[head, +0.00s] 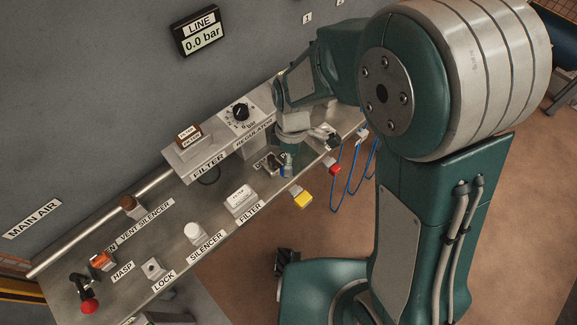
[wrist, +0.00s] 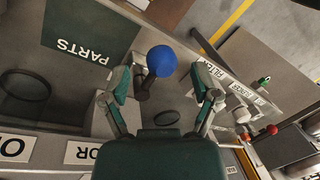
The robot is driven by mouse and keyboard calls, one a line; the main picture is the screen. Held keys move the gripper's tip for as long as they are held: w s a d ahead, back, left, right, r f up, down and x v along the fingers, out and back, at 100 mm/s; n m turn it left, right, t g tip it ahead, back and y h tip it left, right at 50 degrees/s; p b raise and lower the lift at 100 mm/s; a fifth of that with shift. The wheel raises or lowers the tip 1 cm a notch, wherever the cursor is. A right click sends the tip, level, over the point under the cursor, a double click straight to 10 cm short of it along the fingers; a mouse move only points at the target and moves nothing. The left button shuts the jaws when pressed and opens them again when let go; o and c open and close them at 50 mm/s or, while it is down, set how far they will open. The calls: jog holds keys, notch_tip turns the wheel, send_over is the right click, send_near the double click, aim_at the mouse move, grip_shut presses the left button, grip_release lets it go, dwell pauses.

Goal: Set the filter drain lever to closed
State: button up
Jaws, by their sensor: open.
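A lever with a round blue knob (wrist: 161,60) on a dark stem stands between the fingers in the wrist view. I take it for the filter drain lever, but no label beside it can be read. My gripper (wrist: 164,76) is open, one finger on each side of the lever. Gaps show between the knob and both fingers, so it is not gripped.
The regulator box has a dial (head: 240,112). A white filter part (head: 240,199), a silencer knob (head: 195,232) and a red-knobbed lever (head: 88,305) stand along the panel. Yellow (head: 303,200) and red (head: 335,169) tags and blue cords hang off its right edge. A pressure display (head: 200,32) reads 0.0 bar.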

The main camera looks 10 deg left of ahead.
jog(key=shift+s+f, duration=0.25)
jog(key=shift+f, duration=0.85)
jog(key=shift+a+f, duration=0.35)
jog(key=shift+a, duration=0.35)
jog(key=shift+d, duration=0.45)
grip_shut()
jog(key=shift+s+a+m, duration=0.25)
jog(key=shift+s+m, duration=0.05)
jog(key=shift+m, duration=0.3)
grip_release()
jog(key=shift+a, duration=0.1)
jog(key=shift+r, duration=0.1)
notch_tip(320, 180, up, 12)
jog(key=w, duration=0.2)
jog(key=shift+w+f, duration=0.25)
